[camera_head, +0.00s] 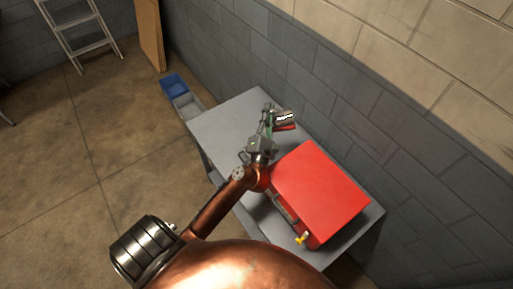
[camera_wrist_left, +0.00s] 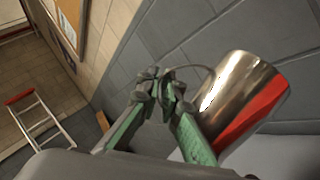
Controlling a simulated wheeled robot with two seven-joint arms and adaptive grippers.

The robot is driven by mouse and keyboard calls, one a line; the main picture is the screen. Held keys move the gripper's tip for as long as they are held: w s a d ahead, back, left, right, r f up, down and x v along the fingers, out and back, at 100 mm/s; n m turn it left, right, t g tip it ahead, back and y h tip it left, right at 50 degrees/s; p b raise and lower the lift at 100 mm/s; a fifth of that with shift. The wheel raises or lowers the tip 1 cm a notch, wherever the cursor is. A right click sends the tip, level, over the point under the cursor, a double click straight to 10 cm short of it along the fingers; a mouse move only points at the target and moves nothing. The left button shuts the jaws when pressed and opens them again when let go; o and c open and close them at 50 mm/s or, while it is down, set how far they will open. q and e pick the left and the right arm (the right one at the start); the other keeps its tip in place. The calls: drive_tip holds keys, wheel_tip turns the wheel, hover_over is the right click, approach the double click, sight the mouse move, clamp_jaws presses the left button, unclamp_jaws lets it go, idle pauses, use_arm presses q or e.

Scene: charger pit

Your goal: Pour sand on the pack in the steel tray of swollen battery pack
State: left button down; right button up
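My left gripper (camera_head: 268,112) reaches over the grey table. In the left wrist view its green-padded fingers (camera_wrist_left: 164,90) close together at the thin wire handle of a steel bucket (camera_wrist_left: 240,85) with a red band. The bucket hangs just beside the fingertips; its inside and any sand are hidden. In the head view the bucket (camera_head: 285,117) is small, at the table's far side; I cannot tell whether it touches the table. I cannot make out the steel tray or the swollen pack in either view. My right gripper is not in view.
A large red box (camera_head: 320,190) with a yellow part (camera_head: 301,239) covers the near right of the grey table (camera_head: 222,122). Blue (camera_head: 173,86) and grey (camera_head: 187,106) bins stand on the floor beyond. A block wall borders the table. A ladder (camera_head: 80,25) stands far left.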

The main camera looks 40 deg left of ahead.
sight(287, 117)
use_arm(q)
drive_tip(key=shift+s+a+f+n+b, duration=0.15)
drive_tip(key=shift+s+a+n+b, duration=0.2)
drive_tip(key=shift+n+b, duration=0.2)
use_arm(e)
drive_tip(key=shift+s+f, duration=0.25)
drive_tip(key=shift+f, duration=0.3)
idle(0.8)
